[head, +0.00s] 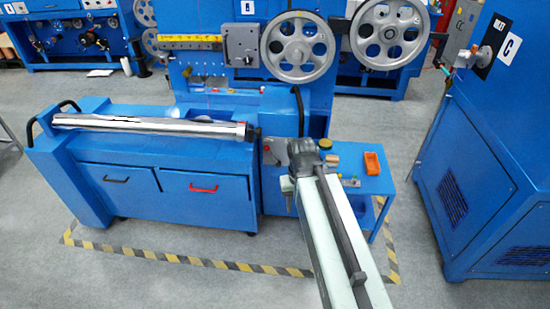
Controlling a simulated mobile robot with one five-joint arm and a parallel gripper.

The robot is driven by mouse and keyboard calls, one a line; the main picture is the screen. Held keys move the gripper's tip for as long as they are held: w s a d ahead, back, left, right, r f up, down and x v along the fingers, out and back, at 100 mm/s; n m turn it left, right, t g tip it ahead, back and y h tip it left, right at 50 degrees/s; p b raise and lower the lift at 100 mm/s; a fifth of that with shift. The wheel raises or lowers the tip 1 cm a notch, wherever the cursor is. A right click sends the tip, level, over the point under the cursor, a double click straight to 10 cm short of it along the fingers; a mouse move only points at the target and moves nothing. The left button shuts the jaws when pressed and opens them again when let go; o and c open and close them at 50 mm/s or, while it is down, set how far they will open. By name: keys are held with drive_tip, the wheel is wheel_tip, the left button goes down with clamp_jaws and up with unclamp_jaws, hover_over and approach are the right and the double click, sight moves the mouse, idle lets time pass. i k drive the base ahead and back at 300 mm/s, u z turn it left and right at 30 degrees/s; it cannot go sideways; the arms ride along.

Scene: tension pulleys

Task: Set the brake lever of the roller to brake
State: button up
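The silver roller (150,123) lies along the top of a blue cabinet (130,150) at the left of the head view. A black curved handle (31,130) sticks out at the roller's left end, and another (68,105) stands just behind it. I cannot tell which part is the brake lever or how it is set. My arm reaches up from the bottom right. My gripper (303,152) is at its far end, right of the roller's right end and apart from it. Its fingers are hidden or too small to make out.
A blue bench with an orange tray (373,163) and small items lies beside my gripper. Two grey pulleys (300,46) (390,34) stand behind. A blue machine marked C (490,150) stands at right. Yellow-black floor tape (190,259) runs in front; the floor at front left is clear.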

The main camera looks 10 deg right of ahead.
sight(278, 164)
drive_tip(key=i, duration=0.95)
drive_tip(key=u, duration=1.85)
drive_tip(key=k, duration=0.65)
drive_tip(key=u, duration=0.65)
